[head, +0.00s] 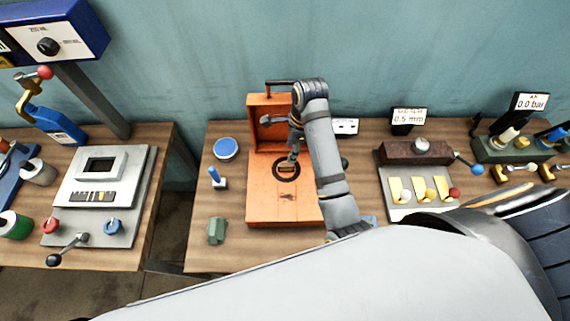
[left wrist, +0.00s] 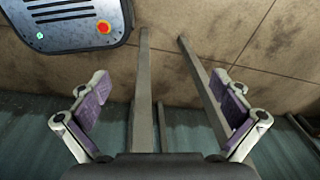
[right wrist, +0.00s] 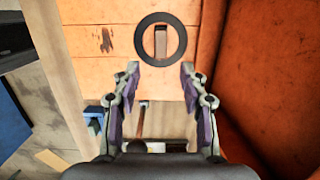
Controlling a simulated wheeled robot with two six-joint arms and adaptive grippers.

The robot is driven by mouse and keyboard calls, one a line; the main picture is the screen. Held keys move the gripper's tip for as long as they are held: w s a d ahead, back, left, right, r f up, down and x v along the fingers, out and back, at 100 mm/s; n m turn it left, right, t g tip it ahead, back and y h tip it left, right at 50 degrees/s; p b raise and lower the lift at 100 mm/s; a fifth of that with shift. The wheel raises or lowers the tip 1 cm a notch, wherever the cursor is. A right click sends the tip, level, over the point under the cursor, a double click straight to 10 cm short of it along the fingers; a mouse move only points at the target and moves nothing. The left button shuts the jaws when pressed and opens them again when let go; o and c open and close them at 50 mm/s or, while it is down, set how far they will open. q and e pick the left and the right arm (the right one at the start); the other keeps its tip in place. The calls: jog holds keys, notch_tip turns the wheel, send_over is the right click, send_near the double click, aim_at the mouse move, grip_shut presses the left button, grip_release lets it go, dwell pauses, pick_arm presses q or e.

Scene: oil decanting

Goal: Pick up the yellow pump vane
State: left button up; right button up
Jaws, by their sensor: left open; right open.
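A small tan-yellow block, which looks like the pump vane (right wrist: 160,42), lies inside a black ring (right wrist: 182,42) on the orange case; in the head view the ring (head: 298,170) partly shows beneath my right gripper (head: 291,158). In the right wrist view my right gripper (right wrist: 160,74) is open and empty, its fingertips just short of the ring and spread either side of the block. The height gap cannot be told. My left gripper (left wrist: 165,100) is open and empty, away from the bench, with floor and wall behind it. It is not in the head view.
The case's raised orange lid (head: 262,125) stands behind. A blue-topped round dish (head: 225,149), a blue-handled tool (head: 216,178) and a green block (head: 216,230) are left of the case. Yellow plates (head: 395,190) sit on a fixture at right.

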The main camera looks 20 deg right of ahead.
aim_at(287, 164)
notch_tip(287, 164, down, 2)
jog(key=shift+s+a, duration=0.1)
jog(key=shift+a, duration=0.05)
jog(key=shift+w+a+f+p, duration=0.15)
jog(key=shift+w+f, duration=0.1)
jog(key=shift+f, duration=0.3)
jog(key=shift+w+f+p, duration=0.15)
jog(key=shift+w+f, duration=0.05)
jog(key=shift+f, duration=0.35)
jog(key=shift+s+a+f+p, duration=0.1)
jog(key=shift+f+p, duration=0.5)
jog(key=shift+f, duration=0.1)
jog(key=f, duration=0.2)
jog(key=f+p, duration=0.1)
jog(key=shift+a+f, duration=0.25)
jog(key=shift+f, duration=0.3)
pick_arm(q)
jog(key=r, duration=0.1)
jog(key=w+r, duration=0.1)
jog(key=shift+r, duration=0.3)
pick_arm(e)
grip_shut()
